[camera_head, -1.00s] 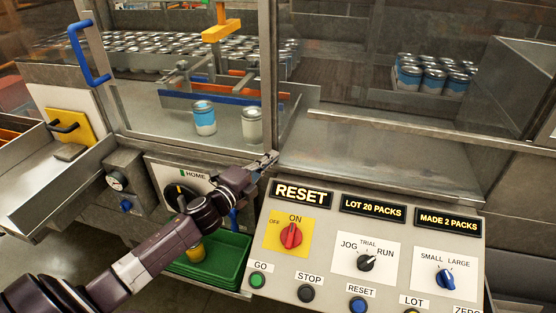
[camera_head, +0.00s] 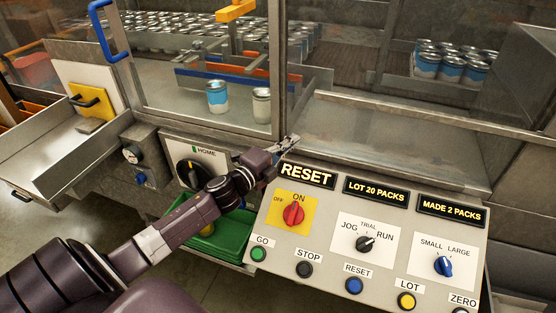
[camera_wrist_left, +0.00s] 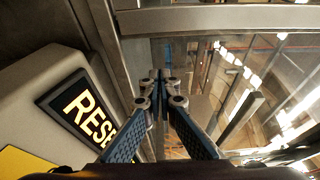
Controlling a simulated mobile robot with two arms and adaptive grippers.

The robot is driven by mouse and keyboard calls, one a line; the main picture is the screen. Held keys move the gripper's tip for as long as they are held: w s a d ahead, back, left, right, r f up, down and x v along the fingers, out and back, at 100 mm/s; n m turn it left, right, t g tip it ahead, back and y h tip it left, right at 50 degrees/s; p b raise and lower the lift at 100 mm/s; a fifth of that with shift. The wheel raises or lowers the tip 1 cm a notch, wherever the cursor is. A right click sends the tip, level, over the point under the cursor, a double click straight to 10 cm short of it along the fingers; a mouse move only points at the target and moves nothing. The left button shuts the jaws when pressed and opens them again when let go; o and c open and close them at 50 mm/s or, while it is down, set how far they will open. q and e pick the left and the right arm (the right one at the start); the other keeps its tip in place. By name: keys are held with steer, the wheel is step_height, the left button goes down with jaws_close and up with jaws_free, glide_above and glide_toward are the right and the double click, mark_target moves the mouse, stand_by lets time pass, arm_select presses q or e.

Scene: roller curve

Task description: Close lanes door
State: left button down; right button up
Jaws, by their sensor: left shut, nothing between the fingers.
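A clear door panel with a metal frame (camera_head: 208,130) and a blue handle (camera_head: 106,32) stands at the upper left in the head view. I cannot tell whether it is fully closed. Behind it are a blue-banded can (camera_head: 217,97) and a pale can (camera_head: 261,105). My left gripper (camera_head: 290,142) is shut and empty, by the foot of the upright post (camera_head: 282,70) at the panel's right edge, just above the RESET display. In the left wrist view, its fingertips (camera_wrist_left: 160,80) meet in front of the glass; contact is unclear. My right gripper is not in view.
The control panel (camera_head: 325,240) with knobs and buttons lies right of my left arm. A green crate (camera_head: 230,238) sits below the arm. A metal tray (camera_head: 60,150) juts out at the left. Packed cans (camera_head: 450,62) stand behind glass at the right.

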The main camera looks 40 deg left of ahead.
arm_select(q)
steer(key=shift+s+a+f, duration=0.1)
steer(key=shift+s+a, duration=0.05)
steer(key=shift+s, duration=0.4)
steer(key=shift+s+a+f, duration=0.1)
steer(key=shift+s, duration=0.45)
steer(key=s+a+b, duration=0.1)
steer(key=s+b, duration=0.1)
steer(key=s, duration=0.5)
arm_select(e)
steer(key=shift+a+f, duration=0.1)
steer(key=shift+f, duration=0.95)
arm_select(q)
steer(key=shift+s, duration=0.1)
